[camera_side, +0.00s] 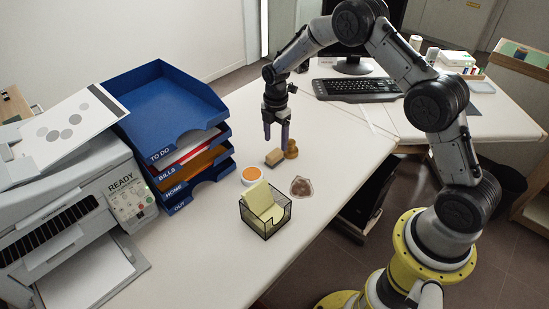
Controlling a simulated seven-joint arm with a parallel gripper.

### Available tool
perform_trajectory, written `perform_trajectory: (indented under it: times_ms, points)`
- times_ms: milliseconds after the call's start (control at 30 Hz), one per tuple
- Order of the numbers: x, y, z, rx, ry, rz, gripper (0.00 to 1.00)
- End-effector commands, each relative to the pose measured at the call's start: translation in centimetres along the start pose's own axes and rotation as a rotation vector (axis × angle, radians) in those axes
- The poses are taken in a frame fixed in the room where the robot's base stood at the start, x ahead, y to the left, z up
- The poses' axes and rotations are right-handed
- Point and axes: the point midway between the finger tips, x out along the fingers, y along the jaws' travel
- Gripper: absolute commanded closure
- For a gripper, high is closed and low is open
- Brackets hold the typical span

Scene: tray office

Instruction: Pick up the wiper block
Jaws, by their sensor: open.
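A small tan block (275,156), which looks like the wiper block, lies on the white desk (215,230) near its middle. A brown knobbed stamp-like object (291,149) stands close against its right side; I cannot tell if they touch. My gripper (276,139) points down above the block with its two dark fingers apart and nothing between them. The fingertips appear a little above and behind the block. A brownish stain-like patch (301,187) lies on the desk to the front right of the block.
A small tub with orange contents (251,175) and a black mesh holder (265,220) with yellow notes stand in front. Blue stacked trays (165,110) and a printer (75,200) are at left. A keyboard (357,88) lies behind.

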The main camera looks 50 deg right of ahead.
Motion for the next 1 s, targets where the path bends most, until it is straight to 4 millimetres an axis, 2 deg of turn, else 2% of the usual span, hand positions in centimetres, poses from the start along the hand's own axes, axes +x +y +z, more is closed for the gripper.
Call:
perform_trajectory:
  times_ms: [267, 500, 600, 867, 900, 1000]
  points:
    - [2.1, 0.1, -0.1, 0.000, 0.000, 0.002, 0.28]
    - [5.5, 0.3, -0.2, 0.000, 0.000, 0.000, 0.28]
    - [6.3, 0.3, -0.2, 0.000, 0.000, 0.002, 0.28]
    - [6.7, 0.3, -0.2, 0.000, 0.000, 0.003, 0.28]
    - [6.7, 0.3, -0.2, 0.000, 0.000, 0.003, 0.29]
    - [6.7, 0.3, -0.2, 0.000, 0.000, 0.003, 0.47]
